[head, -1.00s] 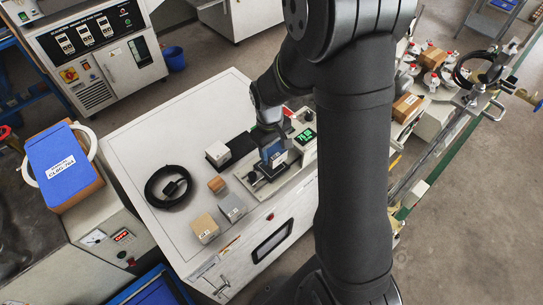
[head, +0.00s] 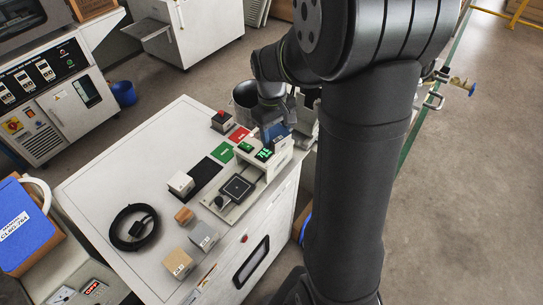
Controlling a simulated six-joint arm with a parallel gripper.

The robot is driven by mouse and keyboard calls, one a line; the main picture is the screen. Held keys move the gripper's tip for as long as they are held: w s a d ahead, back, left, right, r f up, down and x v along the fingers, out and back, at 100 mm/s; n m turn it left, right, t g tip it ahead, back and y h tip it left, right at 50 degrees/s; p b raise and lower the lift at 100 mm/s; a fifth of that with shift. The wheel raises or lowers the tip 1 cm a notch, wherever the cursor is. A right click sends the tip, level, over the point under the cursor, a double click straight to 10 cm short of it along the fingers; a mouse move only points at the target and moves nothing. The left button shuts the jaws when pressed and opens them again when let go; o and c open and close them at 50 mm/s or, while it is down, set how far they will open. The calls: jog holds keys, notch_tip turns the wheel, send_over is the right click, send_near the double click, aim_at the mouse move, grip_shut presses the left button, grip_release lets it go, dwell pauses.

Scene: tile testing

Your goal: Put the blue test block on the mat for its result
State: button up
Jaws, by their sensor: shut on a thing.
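My gripper (head: 272,112) is shut on the blue test block (head: 277,132) and holds it beside and behind the tester's display. Part of the block is hidden by the fingers and the display housing. The tester (head: 277,160) shows green digits, too small to read surely, and a green light on its top. Its dark square test pad (head: 237,187) is empty. A green mat (head: 222,152) and a red mat (head: 239,134) lie on the bench left of the tester, both bare.
A white block (head: 181,183) stands at the black mat's left edge. A small brown block (head: 184,215), a grey block (head: 204,236), a tan block (head: 178,263) and a coiled black cable (head: 134,227) are on the white bench.

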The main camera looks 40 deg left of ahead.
jog(key=w+a+r+m, duration=0.3)
jog(key=w+a+r, duration=0.3)
jog(key=w+r, duration=0.55)
jog(key=shift+s+a+f+n+t+y, duration=0.25)
jog(key=shift+s+a+f+n, duration=0.4)
jog(key=shift+a+f+n, duration=2.8)
jog(key=shift+s+a+f+n+t+y, duration=0.45)
jog(key=shift+a+f+n, duration=1.1)
jog(key=shift+f+n, duration=3.7)
jog(key=shift+s+a+f+n+t, duration=0.1)
jog(key=shift+s+a+f+n, duration=0.7)
jog(key=shift+a+f+n, duration=3.35)
jog(key=shift+m, duration=0.95)
jog(key=d+f, duration=0.3)
jog(key=shift+d, duration=0.15)
jog(key=o, duration=1.8)
jog(key=shift+o, duration=0.2)
